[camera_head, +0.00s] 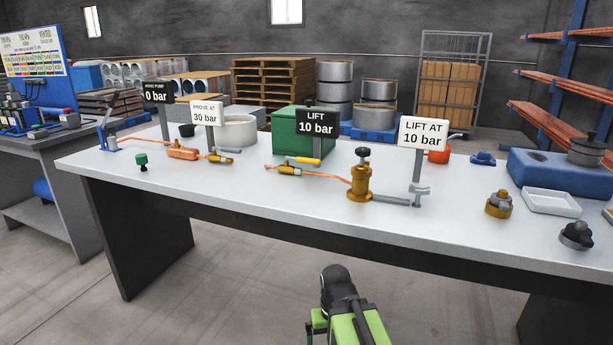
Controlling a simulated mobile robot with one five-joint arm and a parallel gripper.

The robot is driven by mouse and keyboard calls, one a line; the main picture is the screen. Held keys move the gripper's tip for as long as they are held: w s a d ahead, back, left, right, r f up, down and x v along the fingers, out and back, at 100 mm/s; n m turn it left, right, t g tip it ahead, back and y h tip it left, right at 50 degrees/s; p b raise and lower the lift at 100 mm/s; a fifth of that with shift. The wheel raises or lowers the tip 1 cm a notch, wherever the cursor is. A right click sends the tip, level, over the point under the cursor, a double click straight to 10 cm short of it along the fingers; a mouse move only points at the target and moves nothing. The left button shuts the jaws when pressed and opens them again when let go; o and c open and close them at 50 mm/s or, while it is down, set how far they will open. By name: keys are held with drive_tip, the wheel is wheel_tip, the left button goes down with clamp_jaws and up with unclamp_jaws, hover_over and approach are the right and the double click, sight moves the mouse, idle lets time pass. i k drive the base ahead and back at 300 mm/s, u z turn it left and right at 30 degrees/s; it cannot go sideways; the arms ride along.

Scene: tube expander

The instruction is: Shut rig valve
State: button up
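On the white workbench (240,205), a brass valve body (290,170) with a yellow lever (308,161) sits on a copper-coloured line left of a brass valve-like unit with a black knob (359,185). A second small brass fitting (218,158) sits on the left line, near an orange cylinder (183,151). No label naming the rig valve is readable, so I cannot tell which of these it is. My green and black arm end, with my gripper (338,285), is low in the picture, in front of the bench and apart from everything on it. Its fingers cannot be made out.
Signs stand on posts, including "LIFT 10 bar" (317,123) and "LIFT AT 10 bar" (423,134). A green box (290,130) stands behind the lines. A white tray (552,202), brass-and-grey fittings (498,204) and a blue case (545,172) are at the right. The bench's front strip is mostly clear.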

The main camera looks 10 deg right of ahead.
sight(300, 159)
drive_tip(key=u, duration=0.8)
drive_tip(key=k, duration=1.15)
drive_tip(key=z, duration=0.6)
drive_tip(key=i, duration=1)
